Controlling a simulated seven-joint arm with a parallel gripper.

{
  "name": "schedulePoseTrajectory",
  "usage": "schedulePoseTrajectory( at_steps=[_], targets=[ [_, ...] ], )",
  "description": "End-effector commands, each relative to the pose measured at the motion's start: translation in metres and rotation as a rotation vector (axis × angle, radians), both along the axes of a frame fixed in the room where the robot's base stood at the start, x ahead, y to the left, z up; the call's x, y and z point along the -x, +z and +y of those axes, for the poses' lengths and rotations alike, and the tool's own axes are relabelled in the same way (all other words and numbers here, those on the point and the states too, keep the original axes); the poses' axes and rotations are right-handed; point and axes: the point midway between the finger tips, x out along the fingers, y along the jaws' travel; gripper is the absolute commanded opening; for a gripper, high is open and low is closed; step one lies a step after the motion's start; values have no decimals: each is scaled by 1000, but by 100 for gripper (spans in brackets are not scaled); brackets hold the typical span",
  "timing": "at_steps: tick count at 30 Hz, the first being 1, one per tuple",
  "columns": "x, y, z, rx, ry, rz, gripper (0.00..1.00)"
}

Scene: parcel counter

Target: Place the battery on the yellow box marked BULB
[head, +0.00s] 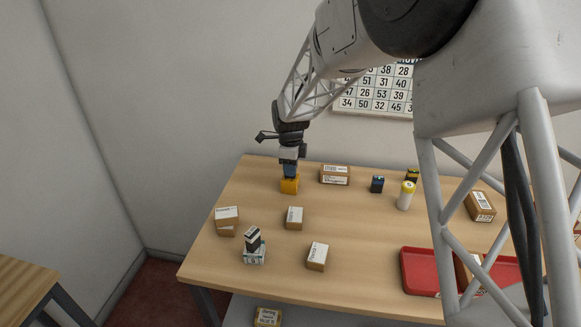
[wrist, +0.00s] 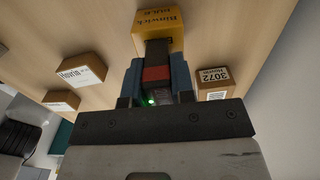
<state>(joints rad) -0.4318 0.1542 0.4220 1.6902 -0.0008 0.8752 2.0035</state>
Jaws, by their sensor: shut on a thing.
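My gripper (head: 290,172) is over the far left part of the table, right at the yellow box (head: 289,186). In the wrist view its blue fingers (wrist: 157,80) are shut on the battery (wrist: 158,52), a dark block with a red band. The yellow box marked BULB (wrist: 170,18) lies just beyond the battery's end in the wrist view. The battery is directly over the box; I cannot tell whether they touch. In the head view the fingers hide most of the battery.
Cardboard boxes stand near, one right of the yellow box (head: 335,175) and one in front (head: 294,218). A dark blue-topped block (head: 377,184) and a yellow-capped white bottle (head: 405,199) stand further right. A red tray (head: 420,287) is front right. Bare wood surrounds the yellow box's front.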

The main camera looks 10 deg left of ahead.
Motion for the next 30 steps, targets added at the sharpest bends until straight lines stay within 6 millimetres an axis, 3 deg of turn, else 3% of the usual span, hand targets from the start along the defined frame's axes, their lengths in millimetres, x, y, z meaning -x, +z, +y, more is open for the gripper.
schedulePoseTrajectory(
  at_steps=[11, 12, 16, 30],
  targets=[
    [0, -3, 0, 0, 0, 0, 0],
    [0, -3, 0, 0, 0, 0, 29],
    [0, -2, 0, 0, 0, 0, 49],
    [0, 4, 0, 0, 0, -1, 49]
  ],
)
